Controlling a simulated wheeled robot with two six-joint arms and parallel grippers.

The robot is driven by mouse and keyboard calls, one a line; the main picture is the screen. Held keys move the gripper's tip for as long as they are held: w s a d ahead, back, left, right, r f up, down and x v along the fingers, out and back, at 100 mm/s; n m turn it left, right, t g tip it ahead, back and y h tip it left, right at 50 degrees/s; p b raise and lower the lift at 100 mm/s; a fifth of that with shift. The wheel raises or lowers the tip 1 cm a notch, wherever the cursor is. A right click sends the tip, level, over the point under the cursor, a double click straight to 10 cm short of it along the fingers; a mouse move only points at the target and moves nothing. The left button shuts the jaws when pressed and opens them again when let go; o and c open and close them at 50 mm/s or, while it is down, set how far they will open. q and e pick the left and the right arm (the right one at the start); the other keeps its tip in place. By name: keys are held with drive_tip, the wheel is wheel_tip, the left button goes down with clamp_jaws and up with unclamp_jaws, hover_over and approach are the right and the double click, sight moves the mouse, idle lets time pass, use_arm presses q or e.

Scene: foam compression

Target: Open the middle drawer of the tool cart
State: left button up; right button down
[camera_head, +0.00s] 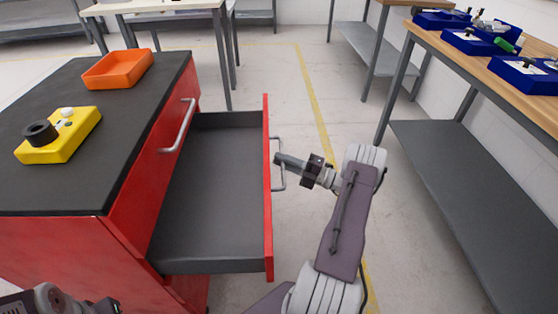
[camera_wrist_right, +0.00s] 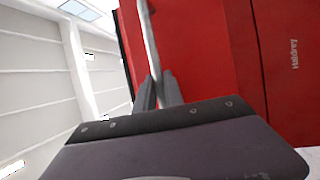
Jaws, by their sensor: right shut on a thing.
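The red tool cart (camera_head: 75,255) with a dark top stands at the left in the head view. Its middle drawer (camera_head: 212,180) is pulled well out to the right. The drawer has a grey, empty inside and a red front edge. My right gripper (camera_head: 281,160) is at the metal handle (camera_head: 281,184) on the drawer's outer face. In the right wrist view, the two fingers (camera_wrist_right: 157,92) are shut on the bar of the handle (camera_wrist_right: 149,38), beside the red drawer front (camera_wrist_right: 195,55). My left gripper (camera_head: 108,306) shows only partly at the bottom left; its jaws are unclear.
On the cart top are an orange tray (camera_head: 118,70) and a yellow box with a black knob (camera_head: 62,140). Another handle (camera_head: 180,128) is above the open drawer. A workbench (camera_head: 470,70) with blue bins stands right. Clear floor lies between.

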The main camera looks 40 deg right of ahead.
drive_tip(key=c, duration=1.5)
unclamp_jaws()
drive_tip(key=shift+o, duration=0.2)
drive_tip(key=p+v, duration=0.1)
drive_tip(key=v, duration=0.8)
drive_tip(key=shift+p, duration=0.3)
drive_tip(key=shift+f, duration=0.1)
